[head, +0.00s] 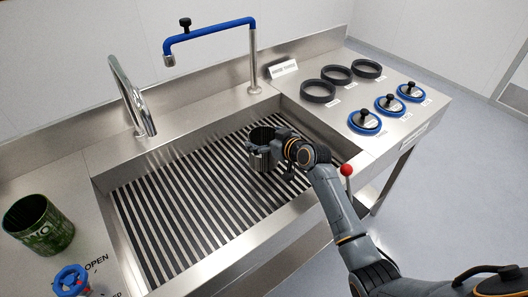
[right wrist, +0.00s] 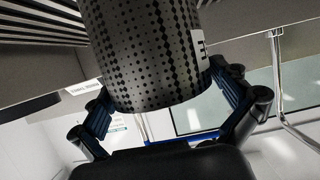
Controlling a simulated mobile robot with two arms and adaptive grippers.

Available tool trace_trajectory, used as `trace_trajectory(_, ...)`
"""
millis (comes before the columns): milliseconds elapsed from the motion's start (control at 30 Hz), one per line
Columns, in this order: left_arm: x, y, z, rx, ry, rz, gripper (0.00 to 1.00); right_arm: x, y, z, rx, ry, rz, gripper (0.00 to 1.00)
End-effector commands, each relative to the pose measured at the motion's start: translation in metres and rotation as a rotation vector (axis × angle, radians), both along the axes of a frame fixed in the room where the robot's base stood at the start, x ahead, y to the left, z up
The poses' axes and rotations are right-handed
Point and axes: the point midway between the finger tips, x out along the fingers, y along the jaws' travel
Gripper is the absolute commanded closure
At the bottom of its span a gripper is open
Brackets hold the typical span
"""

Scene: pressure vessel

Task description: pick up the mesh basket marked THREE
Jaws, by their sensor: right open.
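The mesh basket (head: 259,156) is a dark metal cylinder with an open top, upright in the sink on the striped grate. In the right wrist view the basket (right wrist: 150,55) fills the upper middle, with perforated walls and a white label at its right edge. Only the end of the label's lettering shows, so I cannot read the whole word. My right gripper (right wrist: 172,98) is open, with one finger on each side of the basket. I cannot tell whether the fingers touch it. In the head view my right gripper (head: 284,147) partly hides the basket's right side. My left gripper is not in view.
A green cylinder (head: 40,228) and a blue valve wheel (head: 70,280) stand on the left counter. A blue swing pipe (head: 210,36) and a steel faucet (head: 132,95) stand behind the sink. Several black rings and blue lids (head: 364,123) sit on the right counter. The grate (head: 190,210) is otherwise clear.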

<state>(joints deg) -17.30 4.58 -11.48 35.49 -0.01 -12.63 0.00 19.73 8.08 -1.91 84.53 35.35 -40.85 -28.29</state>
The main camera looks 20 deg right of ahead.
Motion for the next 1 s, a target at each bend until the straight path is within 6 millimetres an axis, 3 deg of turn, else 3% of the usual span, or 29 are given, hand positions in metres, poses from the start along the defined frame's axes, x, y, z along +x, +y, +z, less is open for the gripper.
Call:
trace_trajectory(167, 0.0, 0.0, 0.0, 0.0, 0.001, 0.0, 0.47, 0.0, 0.0, 0.0, 0.0, 0.0, 0.0, 0.0)
trace_trajectory(533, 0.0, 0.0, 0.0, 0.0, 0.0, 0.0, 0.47, 0.0, 0.0, 0.0, -0.001, 0.001, 0.0, 0.73)
trace_trajectory(867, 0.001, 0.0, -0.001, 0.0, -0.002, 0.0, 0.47, 0.0, 0.0, 0.004, -0.002, -0.003, 0.001, 0.74)
trace_trajectory(1000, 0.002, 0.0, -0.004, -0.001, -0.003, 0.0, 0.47, 0.001, -0.001, 0.016, -0.004, -0.008, 0.0, 0.74)
